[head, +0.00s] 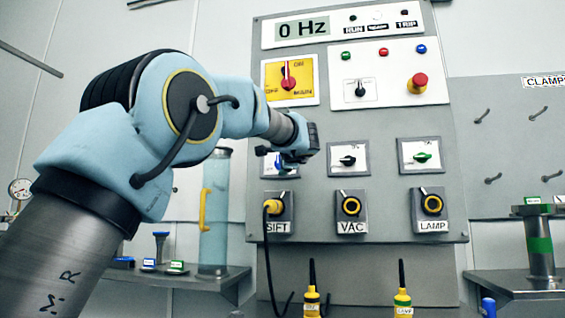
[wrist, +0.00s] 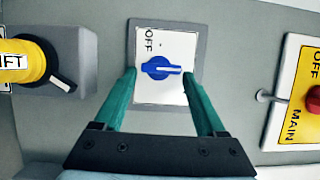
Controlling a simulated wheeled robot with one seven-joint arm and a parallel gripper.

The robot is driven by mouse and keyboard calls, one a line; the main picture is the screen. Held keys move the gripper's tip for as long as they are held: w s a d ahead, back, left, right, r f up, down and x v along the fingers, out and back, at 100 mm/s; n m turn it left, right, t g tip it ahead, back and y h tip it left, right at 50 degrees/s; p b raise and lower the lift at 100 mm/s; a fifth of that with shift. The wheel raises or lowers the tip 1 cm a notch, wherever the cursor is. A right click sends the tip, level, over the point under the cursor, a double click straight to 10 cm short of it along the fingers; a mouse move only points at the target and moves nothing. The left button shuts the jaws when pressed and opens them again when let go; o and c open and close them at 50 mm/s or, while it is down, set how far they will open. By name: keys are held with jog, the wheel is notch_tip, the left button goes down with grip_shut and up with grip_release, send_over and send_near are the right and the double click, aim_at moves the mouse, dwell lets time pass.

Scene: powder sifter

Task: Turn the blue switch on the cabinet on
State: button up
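The blue switch (wrist: 161,68) sits on a white plate (wrist: 180,42) in a grey frame. In the wrist view its handle lies level, its white line towards the right; OFF is written at the plate's upper left, and no ON label is readable. My gripper (wrist: 159,77) is open, its teal fingers on either side of the switch, with gaps showing between fingers and handle. In the head view the switch (head: 280,164) is partly hidden by my gripper, at the left of a row with a black switch (head: 348,160) and a green switch (head: 422,157) on the cabinet (head: 390,120).
The red and yellow MAIN switch (head: 289,83) is just above. Below is the SIFT socket with a yellow plug (head: 273,207) and hanging cable. VAC (head: 351,206) and LAMP (head: 433,205) sockets are to the right.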

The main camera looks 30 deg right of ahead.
jog(key=shift+o, duration=1.2)
jog(key=shift+s+a, duration=0.1)
jog(key=b+v, duration=0.2)
jog(key=v, duration=0.8)
jog(key=shift+s+b, duration=0.3)
jog(key=shift+s+a, duration=0.1)
